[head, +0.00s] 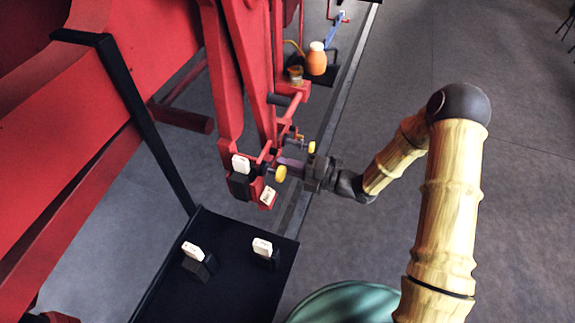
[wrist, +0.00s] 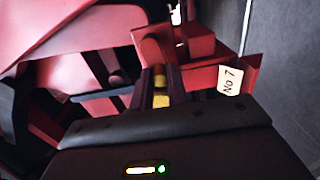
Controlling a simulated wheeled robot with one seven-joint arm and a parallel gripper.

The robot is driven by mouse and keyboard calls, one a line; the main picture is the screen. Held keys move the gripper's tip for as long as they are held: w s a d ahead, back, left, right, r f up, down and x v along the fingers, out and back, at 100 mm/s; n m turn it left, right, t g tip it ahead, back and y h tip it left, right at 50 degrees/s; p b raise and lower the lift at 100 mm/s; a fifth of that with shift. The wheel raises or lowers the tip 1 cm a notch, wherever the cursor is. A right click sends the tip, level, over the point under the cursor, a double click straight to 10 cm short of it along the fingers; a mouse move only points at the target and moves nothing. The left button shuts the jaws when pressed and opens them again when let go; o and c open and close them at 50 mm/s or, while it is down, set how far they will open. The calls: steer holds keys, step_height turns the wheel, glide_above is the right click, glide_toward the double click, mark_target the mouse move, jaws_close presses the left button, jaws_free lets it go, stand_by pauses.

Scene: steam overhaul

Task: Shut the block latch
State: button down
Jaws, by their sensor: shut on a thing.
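My gripper (head: 289,163) reaches in from the right to a red block at the lower end of the red linkage. In the wrist view its two dark fingers (wrist: 159,88) are shut on a yellow part (wrist: 160,84), which I take to be the block latch's handle. In the head view a yellow knob (head: 281,174) shows close by the fingers, and a second yellow knob (head: 311,147) is just above the gripper body. The fingers hide much of the latch, and I cannot tell whether it is fully shut.
A white tag (wrist: 232,80) reading "No 7" is on the red part to the right. A black tray (head: 231,290) with two white-tagged blocks is below left. An orange jar (head: 316,60) stands at the back. Red beams (head: 60,180) fill the left; floor is clear at right.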

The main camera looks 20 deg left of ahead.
steer(key=shift+r+p, duration=0.35)
steer(key=shift+p, duration=0.15)
steer(key=shift+r+p, duration=0.3)
steer(key=shift+p, duration=0.15)
steer(key=c, duration=1.5)
jaws_free()
steer(key=shift+r, duration=0.1)
steer(key=shift+d, duration=0.15)
steer(key=d, duration=0.2)
steer(key=d+p, duration=0.1)
steer(key=d, duration=0.1)
steer(key=d+p, duration=0.1)
steer(key=d, duration=0.1)
steer(key=shift+s+d+f, duration=0.25)
steer(key=shift+s+d, duration=0.1)
steer(key=shift+d, duration=0.05)
